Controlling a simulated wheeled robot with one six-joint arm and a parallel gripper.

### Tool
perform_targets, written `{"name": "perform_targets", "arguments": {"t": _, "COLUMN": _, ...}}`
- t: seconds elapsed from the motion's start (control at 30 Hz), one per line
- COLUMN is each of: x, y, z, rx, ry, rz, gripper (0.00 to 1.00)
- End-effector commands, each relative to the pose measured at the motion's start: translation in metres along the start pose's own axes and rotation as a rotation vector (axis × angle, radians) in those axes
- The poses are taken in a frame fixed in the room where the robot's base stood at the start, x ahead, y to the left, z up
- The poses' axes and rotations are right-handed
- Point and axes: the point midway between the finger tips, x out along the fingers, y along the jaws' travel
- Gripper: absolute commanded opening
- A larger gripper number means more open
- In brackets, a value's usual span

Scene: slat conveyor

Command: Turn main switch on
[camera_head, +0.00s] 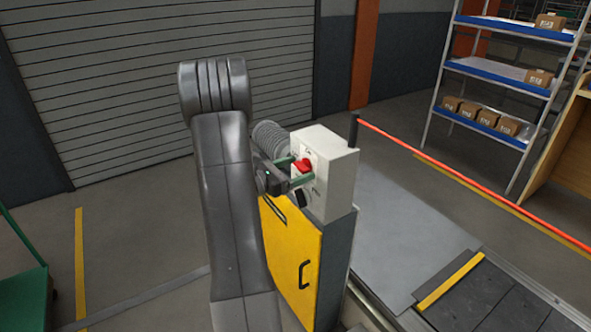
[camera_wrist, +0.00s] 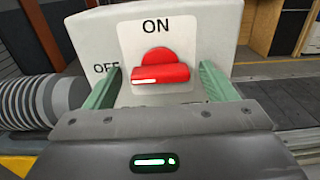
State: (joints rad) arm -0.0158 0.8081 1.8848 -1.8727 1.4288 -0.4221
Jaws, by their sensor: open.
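The main switch is a red rotary knob (camera_wrist: 160,68) on a white plate (camera_wrist: 128,38) marked ON at the top and OFF at the left. Its grip bar lies level, with a white mark on its left end, towards OFF. In the head view the red knob (camera_head: 303,165) is on the front of a pale control box (camera_head: 338,165). My gripper (camera_wrist: 160,84) is open, its green fingers left and right of the knob with gaps to it. In the head view my gripper (camera_head: 294,170) is right at the box front. The OFF label is partly hidden by the left finger.
The box stands on a yellow-fronted cabinet (camera_head: 290,262) with a black handle. A red bar (camera_head: 450,166) runs from the black post (camera_head: 353,130) to the right. The conveyor (camera_head: 490,300) is at lower right, and shelves with cartons (camera_head: 500,75) stand behind.

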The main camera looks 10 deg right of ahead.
Motion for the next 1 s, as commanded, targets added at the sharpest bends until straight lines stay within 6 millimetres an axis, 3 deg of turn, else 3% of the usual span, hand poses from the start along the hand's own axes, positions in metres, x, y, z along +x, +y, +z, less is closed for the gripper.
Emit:
{"name": "perform_targets", "arguments": {"t": 0.1, "x": -0.0001, "y": 0.0, "z": -0.0001, "rx": 0.0, "ry": 0.0, "rz": 0.0, "gripper": 0.74}}
{"name": "perform_targets", "arguments": {"t": 0.3, "x": -0.0002, "y": 0.0, "z": 0.0, "rx": 0.0, "ry": 0.0, "rz": 0.0, "gripper": 0.35}}
{"name": "perform_targets", "arguments": {"t": 0.33, "x": -0.0002, "y": 0.0, "z": 0.0, "rx": 0.0, "ry": 0.0, "rz": 0.0, "gripper": 0.33}}
{"name": "perform_targets", "arguments": {"t": 0.67, "x": -0.0003, "y": 0.0, "z": -0.0032, "rx": 0.049, "ry": 0.0, "rz": 0.0, "gripper": 0.34}}
{"name": "perform_targets", "arguments": {"t": 1.0, "x": -0.0005, "y": 0.0, "z": -0.0085, "rx": 0.286, "ry": -0.002, "rz": 0.001, "gripper": 0.34}}
